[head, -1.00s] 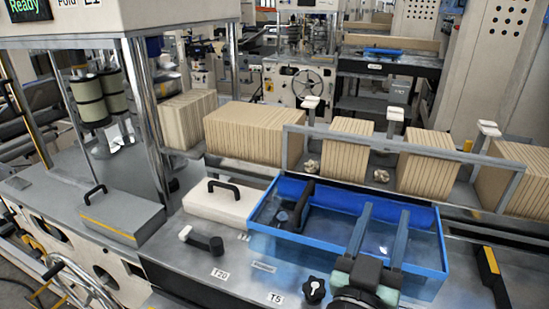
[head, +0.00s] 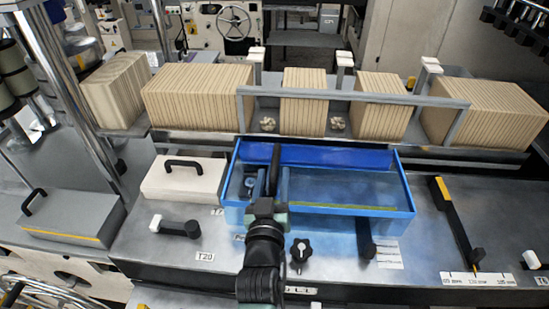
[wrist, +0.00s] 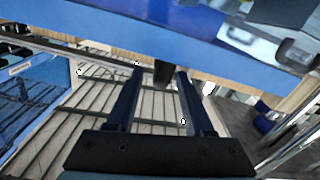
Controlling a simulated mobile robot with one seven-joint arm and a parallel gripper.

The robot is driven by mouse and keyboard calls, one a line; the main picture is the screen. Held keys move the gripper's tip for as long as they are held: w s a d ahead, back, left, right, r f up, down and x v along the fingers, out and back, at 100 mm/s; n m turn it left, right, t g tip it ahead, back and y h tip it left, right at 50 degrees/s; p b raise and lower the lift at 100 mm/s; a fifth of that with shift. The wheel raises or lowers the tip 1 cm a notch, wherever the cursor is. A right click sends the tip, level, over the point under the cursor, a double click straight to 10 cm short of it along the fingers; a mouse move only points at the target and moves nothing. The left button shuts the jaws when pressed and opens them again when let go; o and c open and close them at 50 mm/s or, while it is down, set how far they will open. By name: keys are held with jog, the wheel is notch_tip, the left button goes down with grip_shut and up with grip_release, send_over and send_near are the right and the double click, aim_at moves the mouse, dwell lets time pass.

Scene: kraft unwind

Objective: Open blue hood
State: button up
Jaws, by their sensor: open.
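The blue hood (head: 403,190) is a blue-framed box with clear panels, standing in the middle of the machine deck in the head view. It looks closed. A black upright handle (head: 275,157) shows at its left part. My gripper (head: 272,182) is open at the hood's left part, with the handle seen between or just beyond its fingers. In the wrist view, the open fingers (wrist: 160,75) point toward a dark piece (wrist: 162,73), likely the handle, under a blue hood edge (wrist: 190,45). I cannot tell whether they touch it.
A white cover (head: 183,182) with a black handle stands left of the hood. A black knob (head: 301,250) and a black lever (head: 175,227) are on the deck in front. Brown stacks (head: 200,95) stand behind a grey rail (head: 350,97). A yellow-tipped black lever (head: 452,215) lies right.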

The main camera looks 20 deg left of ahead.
aim_at(277, 149)
jog(key=shift+x, duration=2.45)
grip_shut()
